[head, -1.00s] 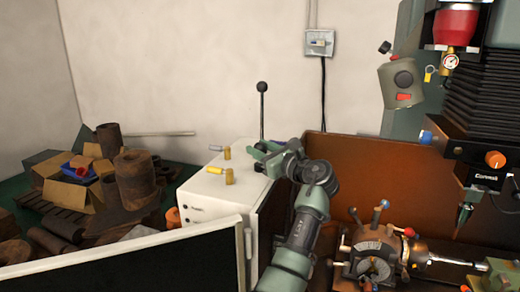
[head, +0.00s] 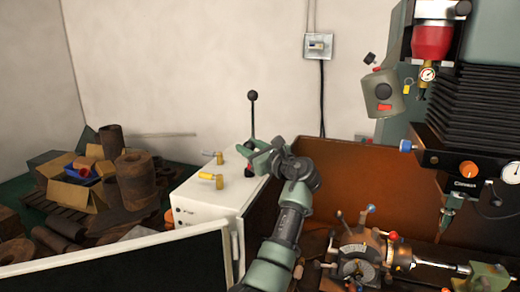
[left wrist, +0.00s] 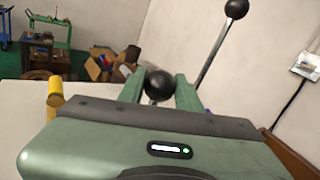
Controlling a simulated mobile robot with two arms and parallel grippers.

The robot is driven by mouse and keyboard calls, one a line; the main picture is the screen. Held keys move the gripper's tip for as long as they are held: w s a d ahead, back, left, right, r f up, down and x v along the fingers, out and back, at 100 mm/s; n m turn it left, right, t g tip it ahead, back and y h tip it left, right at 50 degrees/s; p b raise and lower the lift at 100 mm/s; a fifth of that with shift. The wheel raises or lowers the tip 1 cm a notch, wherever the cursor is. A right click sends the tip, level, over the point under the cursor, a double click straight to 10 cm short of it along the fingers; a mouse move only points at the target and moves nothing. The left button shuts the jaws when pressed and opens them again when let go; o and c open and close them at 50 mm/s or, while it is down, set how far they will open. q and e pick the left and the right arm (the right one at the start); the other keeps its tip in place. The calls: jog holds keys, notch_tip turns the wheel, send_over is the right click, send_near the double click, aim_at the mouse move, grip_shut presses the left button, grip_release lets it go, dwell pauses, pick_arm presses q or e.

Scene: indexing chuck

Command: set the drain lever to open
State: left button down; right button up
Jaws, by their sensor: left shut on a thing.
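My left gripper (head: 258,155) is at the far right corner of the white cabinet top. In the left wrist view, its two green fingers (left wrist: 158,92) close on either side of a black ball knob (left wrist: 158,83) on a short stem. A tall lever with a black ball (head: 252,95) stands upright just behind the gripper; it also shows in the left wrist view (left wrist: 237,9), apart from the fingers. I cannot tell from any label which one is the drain lever. My right gripper is not in view.
A dark screen (head: 120,268) is in front.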

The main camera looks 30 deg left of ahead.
pick_arm(q)
notch_tip(320, 180, up, 3)
jog(key=shift+w+d+f+p, duration=0.1)
jog(key=shift+w+d+p, duration=0.05)
jog(key=shift+p, duration=0.55)
jog(key=shift+a+r, duration=0.2)
jog(key=c, duration=1.1)
grip_release()
jog(key=shift+r, duration=0.1)
jog(key=shift+c, duration=0.2)
jog(key=shift+o, duration=0.7)
jog(key=shift+f, duration=0.2)
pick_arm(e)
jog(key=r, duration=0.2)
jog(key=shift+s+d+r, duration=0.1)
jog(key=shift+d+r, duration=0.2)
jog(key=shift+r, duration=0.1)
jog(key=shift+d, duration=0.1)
